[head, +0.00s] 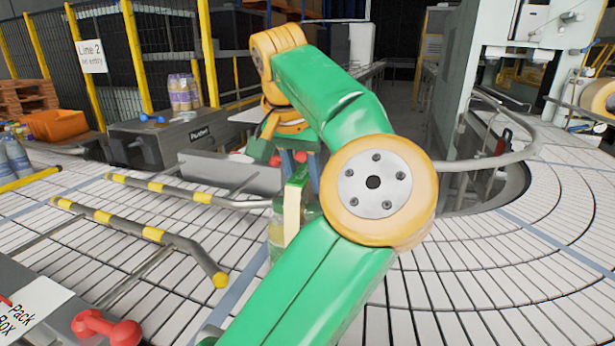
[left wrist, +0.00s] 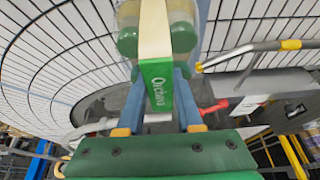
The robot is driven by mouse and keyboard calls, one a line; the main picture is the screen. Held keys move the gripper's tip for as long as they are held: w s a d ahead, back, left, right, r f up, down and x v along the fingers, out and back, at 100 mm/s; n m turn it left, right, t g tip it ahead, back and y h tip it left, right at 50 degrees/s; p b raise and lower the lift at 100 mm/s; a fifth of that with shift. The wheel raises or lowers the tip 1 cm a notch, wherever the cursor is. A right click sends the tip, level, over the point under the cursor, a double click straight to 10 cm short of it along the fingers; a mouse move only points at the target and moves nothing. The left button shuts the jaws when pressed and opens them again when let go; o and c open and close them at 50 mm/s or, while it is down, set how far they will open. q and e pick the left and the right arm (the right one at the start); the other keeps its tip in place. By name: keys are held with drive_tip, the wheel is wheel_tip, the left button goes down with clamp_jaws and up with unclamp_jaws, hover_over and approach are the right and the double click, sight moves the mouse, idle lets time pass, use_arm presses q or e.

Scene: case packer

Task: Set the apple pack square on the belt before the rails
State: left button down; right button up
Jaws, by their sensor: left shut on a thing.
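The apple pack (head: 291,216) is mostly hidden behind my green arm in the head view. A cream side, a green edge and part of a clear, yellowish container show. In the left wrist view the pack (left wrist: 158,82) has a cream band, a green label reading "Orchard" and rounded green-ended parts on both sides. My left gripper (head: 300,162) is shut on it, with blue fingers (left wrist: 160,98) on either side of the label end. The pack is over the white slatted belt (head: 480,275); I cannot tell whether it touches. Two grey-and-yellow rails (head: 125,226) lie left of it. My right gripper is out of view.
A grey machine housing (head: 235,172) stands behind the rails, with a bottle pack (head: 184,92) on it. A curved guard rail (head: 480,164) bounds the belt's inner edge at right. A grey panel with a red handle (head: 105,328) is at front left. The right belt is clear.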

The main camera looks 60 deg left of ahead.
use_arm(q)
drive_tip(key=shift+d, duration=0.1)
drive_tip(key=shift+d+r, duration=0.1)
drive_tip(key=shift+d, duration=0.15)
drive_tip(key=c, duration=0.6)
unclamp_jaws()
drive_tip(key=shift+s+a, duration=0.15)
drive_tip(key=shift+o, duration=0.2)
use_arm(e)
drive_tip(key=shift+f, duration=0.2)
use_arm(q)
drive_tip(key=shift+d+r+p, duration=0.2)
drive_tip(key=shift+r+p, duration=0.05)
drive_tip(key=shift+p, duration=0.05)
drive_tip(key=p+v, duration=0.3)
drive_tip(key=v, duration=0.8)
drive_tip(key=shift+r, duration=0.25)
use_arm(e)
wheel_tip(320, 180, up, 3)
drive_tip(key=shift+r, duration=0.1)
